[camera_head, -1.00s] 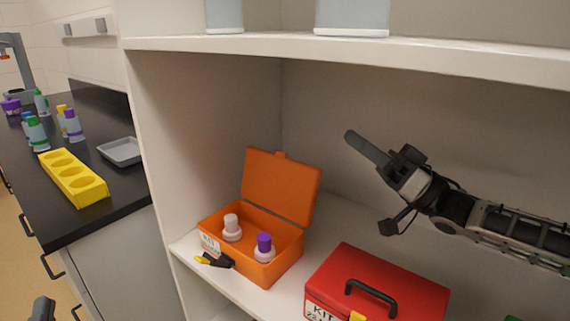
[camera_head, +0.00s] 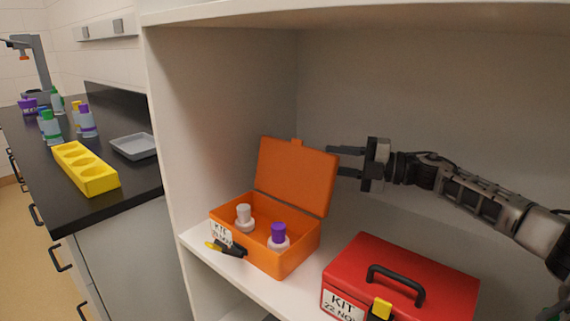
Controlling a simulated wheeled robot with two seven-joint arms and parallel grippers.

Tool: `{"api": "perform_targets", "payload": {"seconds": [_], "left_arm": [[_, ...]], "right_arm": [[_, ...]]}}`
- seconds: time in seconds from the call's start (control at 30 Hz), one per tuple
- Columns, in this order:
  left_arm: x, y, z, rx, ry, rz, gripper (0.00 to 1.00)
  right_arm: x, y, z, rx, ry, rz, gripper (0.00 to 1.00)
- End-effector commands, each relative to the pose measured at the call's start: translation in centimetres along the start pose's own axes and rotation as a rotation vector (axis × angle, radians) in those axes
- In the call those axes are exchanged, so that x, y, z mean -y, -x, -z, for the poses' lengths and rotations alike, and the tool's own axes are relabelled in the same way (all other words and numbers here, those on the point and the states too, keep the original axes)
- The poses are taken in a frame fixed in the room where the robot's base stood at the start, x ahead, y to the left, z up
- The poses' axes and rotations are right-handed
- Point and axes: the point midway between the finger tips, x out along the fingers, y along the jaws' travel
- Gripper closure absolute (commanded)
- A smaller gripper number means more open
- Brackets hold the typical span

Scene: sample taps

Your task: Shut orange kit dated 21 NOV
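The orange kit (camera_head: 285,262) stands on the white shelf with its lid (camera_head: 295,178) raised and leaning back. Its label (camera_head: 221,233) reads KIT with a date below, too small to read surely. Inside are a white-capped bottle (camera_head: 244,219) and a purple-capped bottle (camera_head: 279,238). A black and yellow handle or latch (camera_head: 226,248) shows at its front. My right gripper (camera_head: 332,160) is open, pointing left, with its fingers close to the right edge of the lid. I cannot tell whether they touch. My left gripper is out of view.
A closed red kit (camera_head: 400,275) labelled KIT 22 NOV stands to the right on the same shelf. The cabinet's side wall (camera_head: 205,120) is close on the left. A black counter (camera_head: 110,205) beyond holds a yellow rack (camera_head: 85,172), a grey tray (camera_head: 134,146) and several bottles.

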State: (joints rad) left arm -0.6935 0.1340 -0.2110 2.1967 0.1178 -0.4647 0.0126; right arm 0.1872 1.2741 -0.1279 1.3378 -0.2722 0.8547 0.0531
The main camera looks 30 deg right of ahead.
Motion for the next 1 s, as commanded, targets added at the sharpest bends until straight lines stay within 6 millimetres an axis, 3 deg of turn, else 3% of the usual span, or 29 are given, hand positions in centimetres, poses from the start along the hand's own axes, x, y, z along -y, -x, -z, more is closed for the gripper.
{"api": "perform_targets", "payload": {"seconds": [0.17,0.53,0.93,0.97,1.0], "left_arm": [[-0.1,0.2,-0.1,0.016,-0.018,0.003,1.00],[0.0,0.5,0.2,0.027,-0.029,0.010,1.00],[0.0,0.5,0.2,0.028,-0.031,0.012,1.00],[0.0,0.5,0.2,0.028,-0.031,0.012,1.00],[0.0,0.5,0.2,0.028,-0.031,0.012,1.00]], "right_arm": [[-0.3,-1.3,-0.1,0.002,0.015,-0.008,0.69],[-0.3,-6.6,0.0,-0.002,0.011,-0.007,0.69],[-0.1,-7.6,0.0,-0.001,0.011,-0.003,0.69],[-0.1,-7.5,0.0,-0.001,0.011,-0.003,0.72],[-0.1,-7.5,0.0,-0.001,0.011,-0.003,0.83]]}}
